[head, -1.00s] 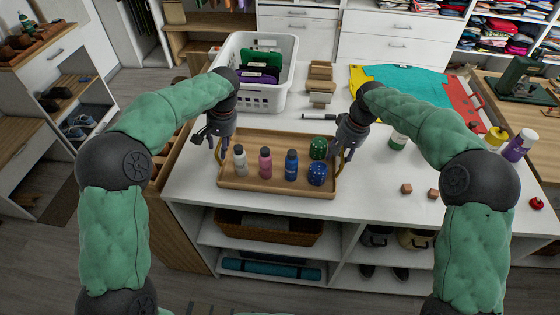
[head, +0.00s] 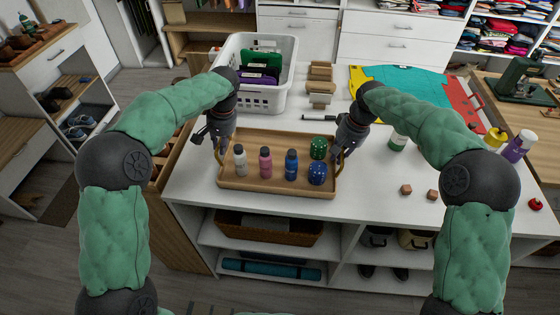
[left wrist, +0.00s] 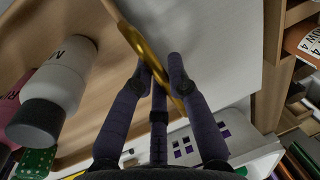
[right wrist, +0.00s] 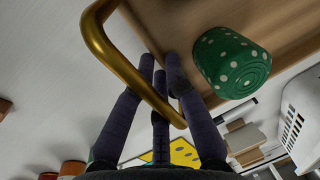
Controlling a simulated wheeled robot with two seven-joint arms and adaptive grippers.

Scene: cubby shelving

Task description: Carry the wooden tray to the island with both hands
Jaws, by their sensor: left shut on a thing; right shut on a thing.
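The wooden tray (head: 277,191) is level at the front left of the white counter; whether it touches the counter is hard to tell. It carries a white bottle (head: 240,162), a pink bottle (head: 265,163), a blue bottle (head: 291,165), a green dotted cup (head: 318,148) and a blue dotted cup (head: 317,173). My left gripper (head: 219,155) is shut on the tray's left brass handle (left wrist: 133,42). My right gripper (head: 340,155) is shut on the right brass handle (right wrist: 122,64). The fingers partly hide both handles.
A white basket (head: 263,96) and wooden blocks (head: 320,86) stand behind the tray. A marker (head: 319,117) lies behind its right end. Two small wooden cubes (head: 406,189) and a green-and-white bottle (head: 398,141) are to the right. Open shelves (head: 270,252) sit below the counter.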

